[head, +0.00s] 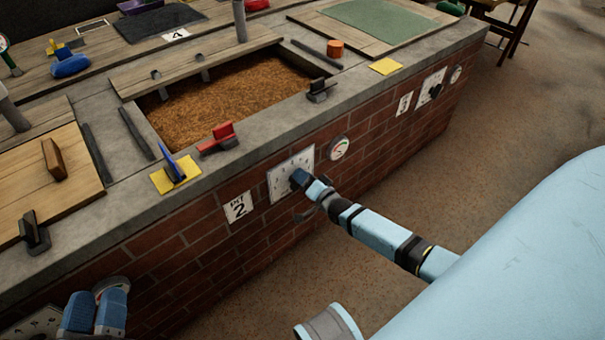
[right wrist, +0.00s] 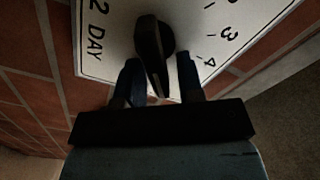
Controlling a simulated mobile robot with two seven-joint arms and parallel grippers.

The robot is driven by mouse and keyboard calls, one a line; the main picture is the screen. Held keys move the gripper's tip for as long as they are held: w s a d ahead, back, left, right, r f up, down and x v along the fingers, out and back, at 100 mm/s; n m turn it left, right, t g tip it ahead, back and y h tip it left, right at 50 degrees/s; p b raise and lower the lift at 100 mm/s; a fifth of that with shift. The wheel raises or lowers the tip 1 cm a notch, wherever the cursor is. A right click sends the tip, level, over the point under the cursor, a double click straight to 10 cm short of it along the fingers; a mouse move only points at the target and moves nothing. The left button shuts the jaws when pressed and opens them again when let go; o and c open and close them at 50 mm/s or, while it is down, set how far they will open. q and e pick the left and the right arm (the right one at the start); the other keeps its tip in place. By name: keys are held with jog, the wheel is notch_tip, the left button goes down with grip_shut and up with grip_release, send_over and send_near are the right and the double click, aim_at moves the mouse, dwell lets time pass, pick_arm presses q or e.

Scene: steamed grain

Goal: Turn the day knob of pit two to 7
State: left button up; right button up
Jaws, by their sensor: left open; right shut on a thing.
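The white day dial plate (head: 280,182) of pit two is on the brick front wall, right of the "PIT 2" sign (head: 238,207). My right gripper (head: 300,179) is at the plate and hides its knob in the head view. In the right wrist view the black day knob (right wrist: 152,45) sits between the two fingers of my right gripper (right wrist: 158,78), which is shut on it. The plate (right wrist: 112,40) shows "2 DAY", a 3 and a 4 there. I cannot tell which number the knob points to. My left gripper (head: 95,312) is open and empty at the lower left.
A round gauge (head: 339,148) is right of the plate. The grain-filled pit (head: 225,105) is above, with a red clamp (head: 218,138) and a blue-handled piece (head: 173,168) on the ledge. Pit three's dial (head: 431,88) is farther right. The floor (head: 480,160) in front is clear.

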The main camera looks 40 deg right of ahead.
jog(key=m, duration=0.3)
jog(key=shift+d+f, duration=0.15)
jog(key=shift+f, duration=0.15)
jog(key=m, duration=0.1)
jog(key=m+b, duration=0.1)
jog(key=shift+f+m, duration=0.35)
jog(key=shift+m, duration=0.05)
jog(key=shift+d+f+m, duration=0.1)
jog(key=shift+m, duration=0.5)
pick_arm(q)
jog(key=shift+w+d+f+g, duration=0.1)
jog(key=shift+f+g, duration=0.3)
jog(key=shift+f, duration=0.55)
jog(key=shift+f+b, duration=0.15)
jog(key=shift+b, duration=0.15)
pick_arm(e)
jog(key=o, duration=0.6)
jog(key=shift+c, duration=0.2)
